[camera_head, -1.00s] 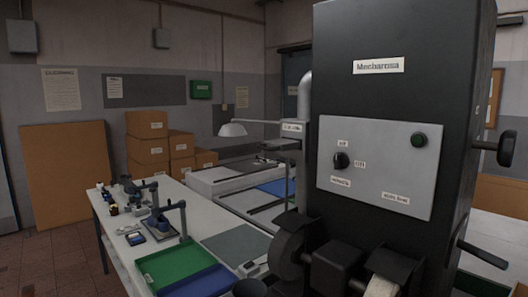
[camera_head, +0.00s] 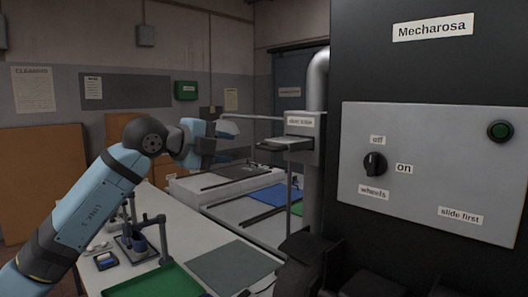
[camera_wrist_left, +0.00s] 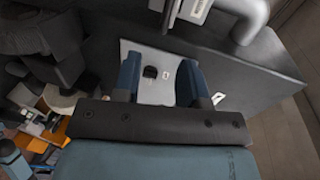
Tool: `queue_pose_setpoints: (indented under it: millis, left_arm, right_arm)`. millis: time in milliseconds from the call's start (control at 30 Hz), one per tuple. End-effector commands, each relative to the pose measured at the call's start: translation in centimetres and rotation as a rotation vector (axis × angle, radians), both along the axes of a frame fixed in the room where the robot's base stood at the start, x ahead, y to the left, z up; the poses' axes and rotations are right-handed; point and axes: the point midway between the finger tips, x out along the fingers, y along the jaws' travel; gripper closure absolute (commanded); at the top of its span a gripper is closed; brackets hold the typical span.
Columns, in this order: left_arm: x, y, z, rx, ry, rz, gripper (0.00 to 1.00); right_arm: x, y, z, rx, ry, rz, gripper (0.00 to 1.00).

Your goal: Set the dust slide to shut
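The dust slide is a dark flat plate (camera_head: 283,144) sticking out to the left from under a grey housing (camera_head: 301,123) on the silver pipe; the housing's label is small and blurred. My left gripper (camera_head: 230,130) is in the air left of the plate, apart from it. In the left wrist view my left gripper (camera_wrist_left: 160,78) has its two blue fingers spread with nothing held between them. Beyond them shows the grey control panel (camera_wrist_left: 152,92) with its black knob. My right gripper is not in view.
The black Mecharosa machine (camera_head: 430,60) fills the right side. Its panel (camera_head: 420,195) has a wheels knob (camera_head: 374,164), a green button (camera_head: 499,131) and a "slide first" label. A white bench (camera_head: 180,225) with a green tray (camera_head: 155,283) and small stands lies below my left arm.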

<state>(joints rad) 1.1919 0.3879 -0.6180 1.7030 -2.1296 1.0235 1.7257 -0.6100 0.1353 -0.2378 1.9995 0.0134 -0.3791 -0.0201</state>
Motion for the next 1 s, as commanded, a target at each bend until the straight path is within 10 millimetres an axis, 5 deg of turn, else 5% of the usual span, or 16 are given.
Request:
queue_pose_setpoints:
  millis: [167, 700, 1000]
  left_arm:
    - [0.7, -0.1, 0.8, 0.012, -0.006, 0.030, 0.61]
    - [7.7, -7.3, -1.2, 0.010, -0.005, 0.026, 0.61]
    - [9.6, -9.1, -2.1, 0.010, -0.007, 0.026, 0.61]
  right_arm:
    - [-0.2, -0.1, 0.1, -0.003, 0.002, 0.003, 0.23]
    - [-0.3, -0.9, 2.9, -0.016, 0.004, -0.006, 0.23]
    - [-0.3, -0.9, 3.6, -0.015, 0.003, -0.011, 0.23]
